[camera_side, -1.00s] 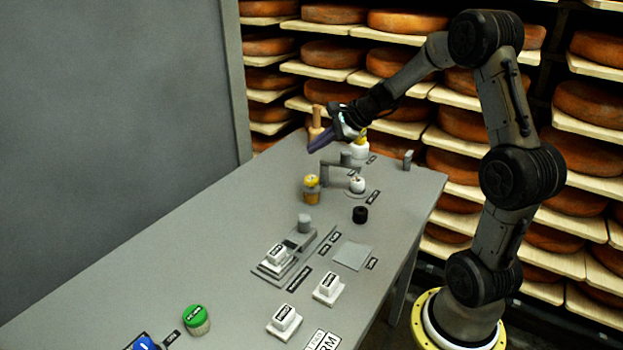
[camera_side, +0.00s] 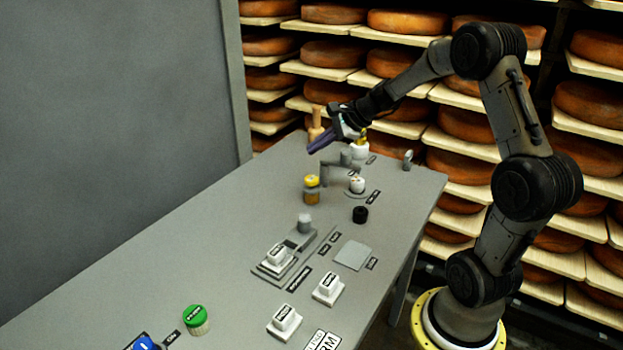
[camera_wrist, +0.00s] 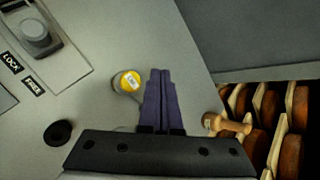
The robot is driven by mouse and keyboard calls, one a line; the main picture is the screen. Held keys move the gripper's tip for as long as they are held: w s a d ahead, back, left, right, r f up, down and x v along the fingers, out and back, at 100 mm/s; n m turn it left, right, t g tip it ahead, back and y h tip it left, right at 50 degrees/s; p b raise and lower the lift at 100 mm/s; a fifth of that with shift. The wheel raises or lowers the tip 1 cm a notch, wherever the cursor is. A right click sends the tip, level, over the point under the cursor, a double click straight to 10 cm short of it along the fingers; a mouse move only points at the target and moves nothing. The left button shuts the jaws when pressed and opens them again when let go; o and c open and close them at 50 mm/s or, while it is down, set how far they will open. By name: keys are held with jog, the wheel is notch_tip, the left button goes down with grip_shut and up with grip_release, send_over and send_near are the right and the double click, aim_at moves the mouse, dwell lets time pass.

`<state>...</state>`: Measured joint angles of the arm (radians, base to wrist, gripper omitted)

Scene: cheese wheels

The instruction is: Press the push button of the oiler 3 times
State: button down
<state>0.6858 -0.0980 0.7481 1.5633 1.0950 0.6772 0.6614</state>
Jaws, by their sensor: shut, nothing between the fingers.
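No label that I can read names the oiler. A white pot with a brass-yellow top (camera_side: 360,150) stands at the far end of the table, partly behind my wrist in the side view; it may be the oiler, but I cannot tell. My gripper (camera_side: 313,147) is shut and empty, above the far part of the table, its purple fingers pointing down and left. In the wrist view the fingers (camera_wrist: 160,73) lie together, to the right of a yellow-capped jar (camera_wrist: 127,82). That jar (camera_side: 312,188) stands below the fingertips in the side view. No contact shows.
A wooden-handled piece (camera_side: 316,124) stands behind my gripper. A grey bracket (camera_side: 338,172), a white knob (camera_side: 357,185) and a black puck (camera_side: 360,214) are nearby. Nearer are white blocks (camera_side: 327,289) and a green button (camera_side: 196,318). Cheese shelves (camera_side: 450,130) line the back.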

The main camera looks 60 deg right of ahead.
aim_at(310, 177)
jog(key=shift+f, duration=2.95)
jog(key=shift+f, duration=0.4)
jog(key=shift+f, duration=0.95)
dwell(0.6)
jog(key=shift+r, duration=1.4)
jog(key=shift+r, duration=2.5)
